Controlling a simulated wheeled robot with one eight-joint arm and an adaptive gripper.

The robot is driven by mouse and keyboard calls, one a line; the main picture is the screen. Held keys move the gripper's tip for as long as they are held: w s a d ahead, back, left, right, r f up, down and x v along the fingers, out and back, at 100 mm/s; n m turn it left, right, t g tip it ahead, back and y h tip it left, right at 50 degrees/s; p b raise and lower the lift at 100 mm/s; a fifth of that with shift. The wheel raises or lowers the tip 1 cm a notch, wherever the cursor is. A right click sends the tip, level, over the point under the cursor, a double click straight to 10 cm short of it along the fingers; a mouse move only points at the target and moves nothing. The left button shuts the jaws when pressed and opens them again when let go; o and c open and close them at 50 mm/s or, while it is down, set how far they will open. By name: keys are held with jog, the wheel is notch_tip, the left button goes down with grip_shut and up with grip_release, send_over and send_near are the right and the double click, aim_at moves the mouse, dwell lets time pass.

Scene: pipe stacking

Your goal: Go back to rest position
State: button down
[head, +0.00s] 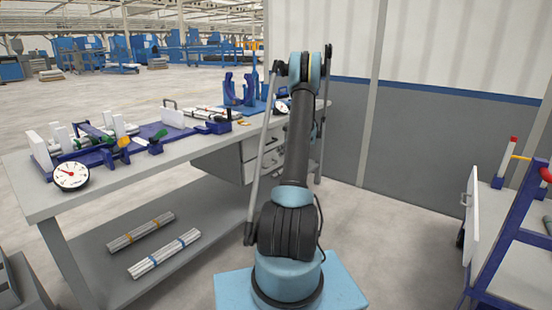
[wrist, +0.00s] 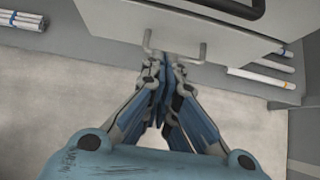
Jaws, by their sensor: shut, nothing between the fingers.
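My gripper (wrist: 164,66) is shut and empty in the wrist view, its blue fingers together. Its tips are close to a grey drawer handle (wrist: 176,50) on a pale drawer front (wrist: 165,22); I cannot tell if they touch it. In the head view my arm stands upright in the middle, beside the workbench (head: 110,182), and hides the gripper.
Bundles of pipes (head: 164,253) lie on the bench's lower shelf. A dial gauge (head: 71,176) and blue fixtures (head: 155,130) stand on top. Grey drawers (head: 236,160) are behind my arm. A blue-framed cart (head: 500,240) stands right. Floor between arm and cart is clear.

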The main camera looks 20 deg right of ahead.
jog(key=s+a+r+n+g, duration=0.2)
jog(key=s+a+r+n, duration=0.5)
jog(key=s+a+r, duration=0.45)
jog(key=s+a+r+n+g+h, duration=0.1)
jog(key=s+a+r+n, duration=0.3)
jog(key=s, duration=0.5)
jog(key=s+a+r+n+h, duration=0.1)
jog(key=s+a+r+n, duration=0.25)
jog(key=s, duration=0.55)
jog(key=s+a+n+g+h, duration=0.1)
jog(key=s+a+n, duration=0.15)
jog(key=s, duration=0.75)
jog(key=s+a+n+h, duration=0.15)
jog(key=s+n, duration=0.25)
jog(key=s, duration=0.5)
jog(key=s+f+n, duration=0.4)
jog(key=s, duration=0.4)
jog(key=s+f+n+g, duration=0.1)
jog(key=s+f+n, duration=0.2)
jog(key=s+f, duration=0.2)
jog(key=s+h, duration=0.1)
jog(key=s, duration=0.2)
jog(key=shift+s+a+f+n, duration=0.15)
jog(key=shift+s+n, duration=0.1)
jog(key=shift+n, duration=0.15)
